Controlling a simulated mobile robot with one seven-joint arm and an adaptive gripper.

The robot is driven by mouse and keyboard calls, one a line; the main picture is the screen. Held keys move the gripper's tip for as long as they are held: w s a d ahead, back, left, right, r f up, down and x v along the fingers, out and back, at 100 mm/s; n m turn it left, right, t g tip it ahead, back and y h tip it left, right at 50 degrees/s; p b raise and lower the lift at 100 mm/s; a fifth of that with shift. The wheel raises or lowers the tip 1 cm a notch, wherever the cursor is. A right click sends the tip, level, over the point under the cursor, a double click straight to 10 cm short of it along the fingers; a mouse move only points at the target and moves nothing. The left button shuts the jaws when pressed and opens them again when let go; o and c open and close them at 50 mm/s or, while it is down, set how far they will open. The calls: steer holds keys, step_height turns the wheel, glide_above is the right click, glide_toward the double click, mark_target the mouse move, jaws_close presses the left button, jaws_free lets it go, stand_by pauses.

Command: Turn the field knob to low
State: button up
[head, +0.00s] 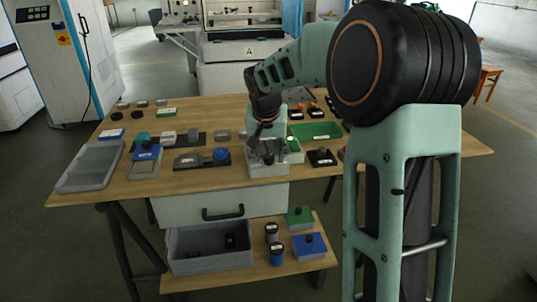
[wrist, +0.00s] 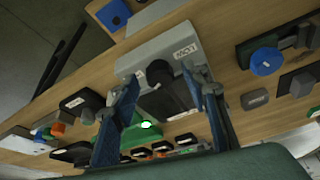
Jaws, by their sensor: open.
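A grey box-shaped unit (head: 268,170) stands at the front middle of the workbench, and it also shows in the wrist view (wrist: 148,50). My gripper (head: 266,152) is over this unit, pointing down. In the wrist view my gripper's (wrist: 160,76) two fingers are spread apart, with the knob showing between their tips. I cannot tell whether they touch it. The knob's setting cannot be read.
A device with a blue knob (head: 221,154) stands just left on the workbench (head: 150,185). A black block with a round knob (head: 322,157) and a green tray (head: 315,130) lie right. An empty grey tray (head: 90,168) is far left. A grey bin (head: 208,262) stands on the lower shelf.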

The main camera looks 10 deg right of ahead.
jaws_close()
steer(key=shift+r+n+p, duration=0.15)
steer(key=shift+n+p, duration=0.15)
steer(key=shift+p, duration=0.2)
steer(key=n+p, duration=0.1)
steer(key=n+y+p, duration=0.1)
steer(key=p, duration=0.1)
steer(key=n+p, duration=0.1)
steer(key=shift+d+r+n+y+p, duration=0.2)
steer(key=shift+d+n+y+p, duration=0.05)
steer(key=shift+n+y+p, duration=0.05)
steer(key=n+y+p, duration=0.1)
steer(key=n+p, duration=0.3)
steer(key=p, duration=0.1)
steer(key=shift+w+d+y, duration=0.1)
steer(key=shift+d+y, duration=0.05)
steer(key=shift+y, duration=0.25)
steer(key=n+p, duration=0.1)
steer(key=n, duration=0.1)
steer(key=n+g+y+p, duration=0.1)
steer(key=n+p, duration=0.1)
steer(key=n, duration=0.1)
steer(key=shift+w+d+f, duration=0.1)
steer(key=shift+f, duration=0.1)
steer(key=shift+w+d+f+n+g+y+p, duration=0.1)
steer(key=shift+n+g+y+p, duration=0.15)
steer(key=shift+n+g+p, duration=0.65)
steer(key=shift+w+n+g+y+p, duration=0.1)
steer(key=shift+n+y+p, duration=0.2)
steer(key=shift+n, duration=1.1)
